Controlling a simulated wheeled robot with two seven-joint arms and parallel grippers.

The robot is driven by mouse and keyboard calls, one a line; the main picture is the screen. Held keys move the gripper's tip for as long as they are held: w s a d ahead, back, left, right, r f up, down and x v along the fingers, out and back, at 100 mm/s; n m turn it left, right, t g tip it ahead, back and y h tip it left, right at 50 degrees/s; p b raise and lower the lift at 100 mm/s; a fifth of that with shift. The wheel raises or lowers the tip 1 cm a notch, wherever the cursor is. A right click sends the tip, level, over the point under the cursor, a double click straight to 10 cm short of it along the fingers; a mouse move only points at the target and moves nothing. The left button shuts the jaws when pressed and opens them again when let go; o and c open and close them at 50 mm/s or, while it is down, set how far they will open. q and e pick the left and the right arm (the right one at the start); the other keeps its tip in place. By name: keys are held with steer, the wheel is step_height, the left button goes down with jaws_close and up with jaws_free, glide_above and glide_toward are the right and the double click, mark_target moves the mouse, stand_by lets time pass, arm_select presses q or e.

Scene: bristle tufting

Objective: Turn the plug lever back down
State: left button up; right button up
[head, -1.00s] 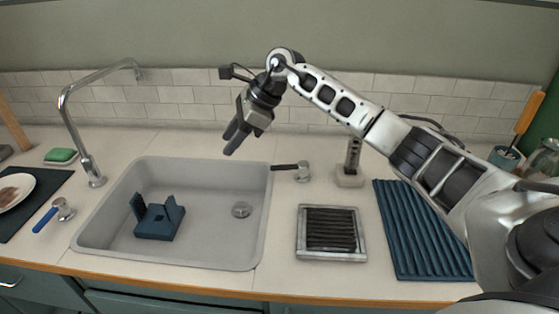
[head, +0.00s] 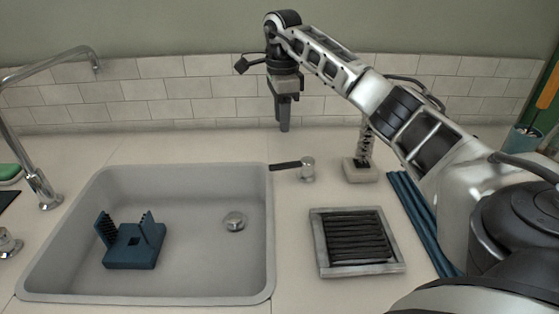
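The plug lever (head: 286,165) has a black handle on a round metal post (head: 308,169) on the counter, just right of the sink. The handle points left, its tip at the sink's right rim, and looks about level. My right gripper (head: 284,125) hangs pointing down, behind and above the lever in the picture, apart from it. Its fingers are seen nearly edge-on, so the gap between them cannot be judged; nothing shows in them. The sink drain plug (head: 234,221) is a round metal disc on the sink floor. My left gripper is out of view.
A blue bristled brush holder (head: 134,247) stands in the grey sink (head: 190,284). A tall tap (head: 43,188) is at left. A tray of dark strips (head: 362,267), a stand on a pale base (head: 360,174) and a blue ribbed mat (head: 425,222) lie right of the lever.

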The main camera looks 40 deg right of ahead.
mark_target(281, 164)
step_height(281, 164, down, 13)
steer(key=shift+w+r, duration=0.1)
steer(key=shift+r, duration=0.05)
jaws_close()
